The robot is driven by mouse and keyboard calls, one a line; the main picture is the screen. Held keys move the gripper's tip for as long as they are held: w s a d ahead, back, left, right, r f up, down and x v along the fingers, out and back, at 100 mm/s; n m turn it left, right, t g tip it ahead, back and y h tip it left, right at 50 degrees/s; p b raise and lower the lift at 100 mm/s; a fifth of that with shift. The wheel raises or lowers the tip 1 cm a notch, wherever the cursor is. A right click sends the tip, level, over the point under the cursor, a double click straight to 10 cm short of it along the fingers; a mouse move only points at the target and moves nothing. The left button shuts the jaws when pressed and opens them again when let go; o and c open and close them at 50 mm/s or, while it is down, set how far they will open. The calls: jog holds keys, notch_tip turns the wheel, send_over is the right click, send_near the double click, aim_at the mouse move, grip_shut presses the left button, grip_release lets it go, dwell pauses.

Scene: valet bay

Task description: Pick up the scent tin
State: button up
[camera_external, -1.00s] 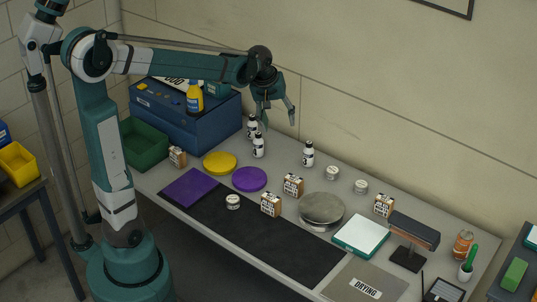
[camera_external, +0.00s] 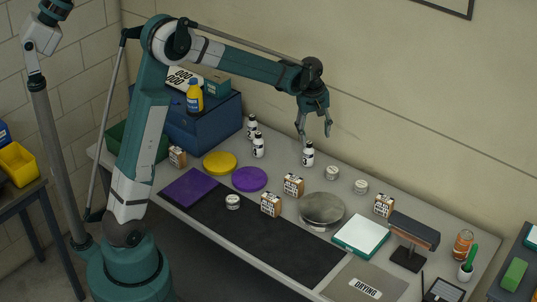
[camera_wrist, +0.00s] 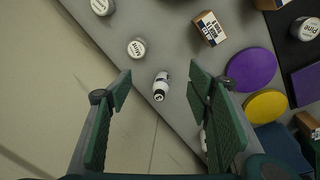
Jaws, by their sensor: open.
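Several small white round tins stand on the grey bench; I cannot tell which one is meant. One labelled Mint (camera_wrist: 137,48) is in the wrist view, ahead of my gripper and left of centre; it seems to be the tin (camera_external: 332,173) right of the bottle. Another tin (camera_wrist: 102,6) is at the top left edge, seen outside as a tin (camera_external: 361,187). A tin labelled Pine (camera_wrist: 305,28) is at the wrist view's right, seen outside on the dark mat (camera_external: 233,202). My gripper (camera_external: 314,131) is open and empty, above the bench's back edge.
A white bottle (camera_wrist: 161,84) stands between my fingers in the wrist view, below them. Label cartons (camera_external: 293,185), a purple disc (camera_external: 250,179), a yellow disc (camera_external: 220,163) and a round metal plate (camera_external: 322,209) are nearby. The wall rises behind the bench.

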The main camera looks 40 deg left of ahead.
aim_at(333, 170)
jog(key=w+d+f+n, duration=0.1)
jog(key=w+f, duration=0.1)
jog(key=f, duration=0.2)
jog(key=w+d+f+g, duration=0.1)
jog(key=w+d+f, duration=0.1)
jog(key=w+f, duration=0.1)
jog(key=w+d+f+n, duration=0.1)
jog(key=w+d+f, duration=0.1)
jog(key=f, duration=0.3)
jog(key=shift+w+f+n, duration=0.2)
jog(key=shift+n, duration=0.1)
jog(key=shift+f, duration=0.1)
jog(key=shift+f, duration=1.3)
jog(key=shift+f+p, duration=0.35)
jog(key=shift+f, duration=2.25)
jog(key=shift+c, duration=0.7)
jog(key=c, duration=0.9)
